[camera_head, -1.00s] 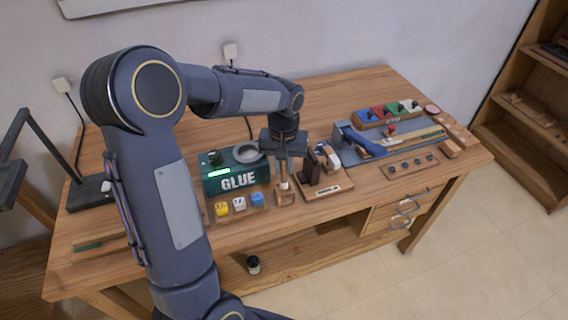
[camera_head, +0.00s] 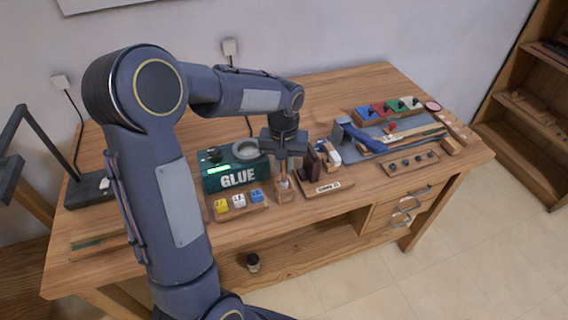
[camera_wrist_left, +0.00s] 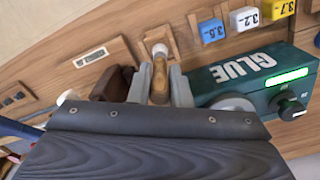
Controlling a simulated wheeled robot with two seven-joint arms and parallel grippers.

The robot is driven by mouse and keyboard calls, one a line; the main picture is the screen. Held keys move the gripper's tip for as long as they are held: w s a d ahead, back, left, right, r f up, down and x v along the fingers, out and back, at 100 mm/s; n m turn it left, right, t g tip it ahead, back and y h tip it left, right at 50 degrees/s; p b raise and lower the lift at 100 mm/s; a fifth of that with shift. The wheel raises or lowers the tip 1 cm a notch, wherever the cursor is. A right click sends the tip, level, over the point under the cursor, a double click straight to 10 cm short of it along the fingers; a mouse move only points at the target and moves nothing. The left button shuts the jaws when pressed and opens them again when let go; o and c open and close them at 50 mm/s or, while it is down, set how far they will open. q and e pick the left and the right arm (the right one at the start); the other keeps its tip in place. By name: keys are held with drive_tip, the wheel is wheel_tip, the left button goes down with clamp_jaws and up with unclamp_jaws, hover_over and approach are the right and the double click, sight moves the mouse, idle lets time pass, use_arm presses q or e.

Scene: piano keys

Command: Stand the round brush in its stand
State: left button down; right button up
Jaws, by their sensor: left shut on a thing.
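My left gripper (camera_head: 284,172) is shut on the round brush (camera_head: 282,183). It points down over the bench's front part, just right of the glue box. In the left wrist view the brush has a brown wooden handle (camera_wrist_left: 160,86) between the two grey fingers (camera_wrist_left: 160,80) and a pale round tip (camera_wrist_left: 160,50). The small wooden stand (camera_head: 285,196) is right below the brush; it also shows in the left wrist view (camera_wrist_left: 150,36). The tip is at the stand, but I cannot tell whether it sits inside it. My right gripper is out of view.
The green glue box (camera_head: 236,176) stands close on the left, with yellow, white and blue blocks (camera_head: 238,201) in front. A wooden holder with a dark brown block (camera_head: 312,165) stands close on the right. A grey tool tray (camera_head: 375,155) lies farther right.

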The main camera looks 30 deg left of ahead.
sight(284, 177)
use_arm(q)
drive_tip(key=shift+f+b, duration=1.3)
drive_tip(key=shift+f, duration=0.45)
idle(1.3)
idle(0.4)
drive_tip(key=c, duration=0.9)
unclamp_jaws()
drive_tip(key=shift+o, duration=0.2)
drive_tip(key=shift+r, duration=0.15)
drive_tip(key=shift+r+p, duration=2.85)
drive_tip(key=shift+r, duration=0.55)
drive_tip(key=s+d+r+m+t+h, duration=0.1)
drive_tip(key=s+d+r+t, duration=0.1)
drive_tip(key=s, duration=0.9)
drive_tip(key=s+d+r+m+t+h, duration=0.1)
drive_tip(key=s+d+r, duration=0.4)
drive_tip(key=s, duration=0.6)
drive_tip(key=t+h, duration=0.1)
drive_tip(key=t, duration=0.1)
drive_tip(key=shift+d+r+m+t+h, duration=0.2)
drive_tip(key=shift+m+t+h, duration=0.1)
drive_tip(key=shift+m, duration=0.1)
